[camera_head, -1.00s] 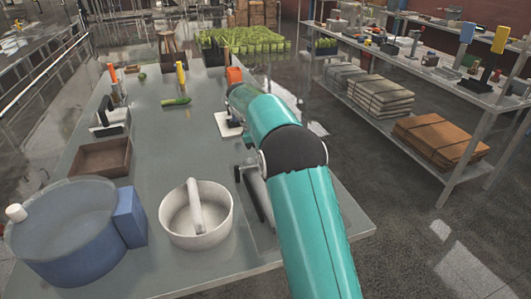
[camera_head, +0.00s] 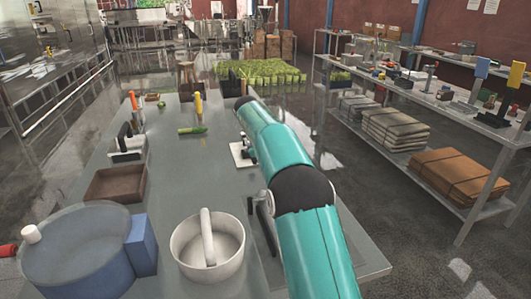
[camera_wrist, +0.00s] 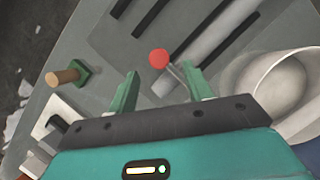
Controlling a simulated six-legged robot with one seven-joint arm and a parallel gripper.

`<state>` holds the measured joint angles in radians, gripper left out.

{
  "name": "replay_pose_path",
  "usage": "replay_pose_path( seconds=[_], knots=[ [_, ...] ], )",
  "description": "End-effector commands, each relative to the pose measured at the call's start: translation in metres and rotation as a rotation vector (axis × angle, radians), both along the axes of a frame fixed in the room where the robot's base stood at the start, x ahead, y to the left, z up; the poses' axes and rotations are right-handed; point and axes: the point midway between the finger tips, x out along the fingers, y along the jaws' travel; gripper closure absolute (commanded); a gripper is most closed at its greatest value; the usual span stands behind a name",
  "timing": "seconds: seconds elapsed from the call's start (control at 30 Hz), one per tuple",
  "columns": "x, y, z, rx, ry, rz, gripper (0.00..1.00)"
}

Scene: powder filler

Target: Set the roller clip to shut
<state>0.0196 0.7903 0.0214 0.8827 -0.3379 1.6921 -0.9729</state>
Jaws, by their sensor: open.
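I cannot tell for sure which thing is the roller clip. In the wrist view my gripper (camera_wrist: 160,88) has its two green fingers apart with nothing between them. A round red knob (camera_wrist: 159,58) shows just beyond the fingertips, beside a grey cylinder (camera_wrist: 205,48) and black bars (camera_wrist: 215,62). I cannot tell whether a finger touches the knob. In the head view my teal arm reaches over the table's right side, and my gripper is not visible there. A small device on a white base (camera_head: 241,154) stands left of the arm, partly hidden by it.
The grey table (camera_head: 180,165) holds a white pot (camera_head: 190,245), a blue drum (camera_head: 70,255) and a brown tray (camera_head: 115,184). The pot also shows in the wrist view (camera_wrist: 285,85), close right of the gripper. A wooden-handled green part (camera_wrist: 65,75) lies to its left.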

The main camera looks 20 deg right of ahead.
Motion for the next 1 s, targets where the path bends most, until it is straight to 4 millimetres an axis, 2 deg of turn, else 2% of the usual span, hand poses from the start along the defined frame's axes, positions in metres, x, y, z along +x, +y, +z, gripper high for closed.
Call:
replay_pose_path(
  seconds=[0.2,0.43,0.7,1.0],
  knots=[
    [0.009,0.011,0.033,-0.001,-0.002,0.0,0.5],
    [0.015,0.019,0.055,-0.001,-0.001,0.0,0.5],
    [0.016,0.023,0.068,0.0,0.002,0.001,0.5],
    [0.016,0.024,0.07,0.0,0.002,0.001,0.5]
  ],
)
